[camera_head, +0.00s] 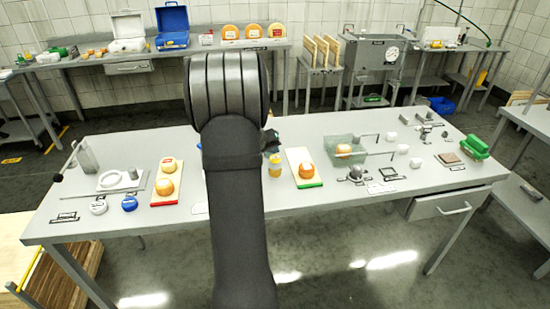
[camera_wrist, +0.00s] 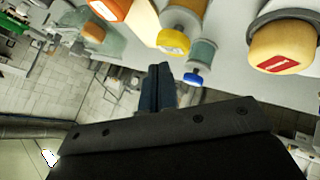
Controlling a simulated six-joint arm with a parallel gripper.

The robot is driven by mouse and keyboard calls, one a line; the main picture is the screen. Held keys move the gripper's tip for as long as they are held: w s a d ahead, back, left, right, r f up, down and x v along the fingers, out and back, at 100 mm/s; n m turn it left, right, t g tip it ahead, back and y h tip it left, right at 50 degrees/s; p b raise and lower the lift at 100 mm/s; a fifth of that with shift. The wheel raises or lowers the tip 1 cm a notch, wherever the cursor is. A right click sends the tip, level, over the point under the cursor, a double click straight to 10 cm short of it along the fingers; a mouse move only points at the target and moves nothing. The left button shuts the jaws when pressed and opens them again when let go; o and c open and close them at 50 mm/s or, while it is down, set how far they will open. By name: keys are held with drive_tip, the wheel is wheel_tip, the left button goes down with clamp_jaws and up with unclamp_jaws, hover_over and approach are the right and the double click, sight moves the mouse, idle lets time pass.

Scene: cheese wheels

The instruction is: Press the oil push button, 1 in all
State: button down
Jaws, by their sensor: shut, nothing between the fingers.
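In the wrist view my gripper (camera_wrist: 158,72) is shut and empty, its two dark fingers side by side. Just beyond its fingertips are a bottle with a yellow cap (camera_wrist: 173,43) and a clear bottle with a blue cap (camera_wrist: 193,79). They look apart from the fingers. I cannot tell which part is the oil push button; no label on either bottle is readable.
On the near table (camera_head: 110,221), a red-edged board (camera_head: 157,196) with cheese wheels lies left of my arm. A green-edged board (camera_head: 294,156) with one wheel (camera_head: 307,171) lies to the right. A clear tub (camera_head: 343,140) stands beyond it. The back bench carries more wheels and boxes.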

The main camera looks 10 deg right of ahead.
drive_tip(key=shift+f, duration=0.1)
drive_tip(key=shift+f, duration=0.35)
drive_tip(key=shift+f, duration=0.9)
idle(0.9)
drive_tip(key=shift+r, duration=1.35)
drive_tip(key=shift+r, duration=0.1)
drive_tip(key=shift+r, duration=2.4)
drive_tip(key=shift+f, duration=0.15)
wheel_tip(320, 180, up, 4)
hover_over(273, 159)
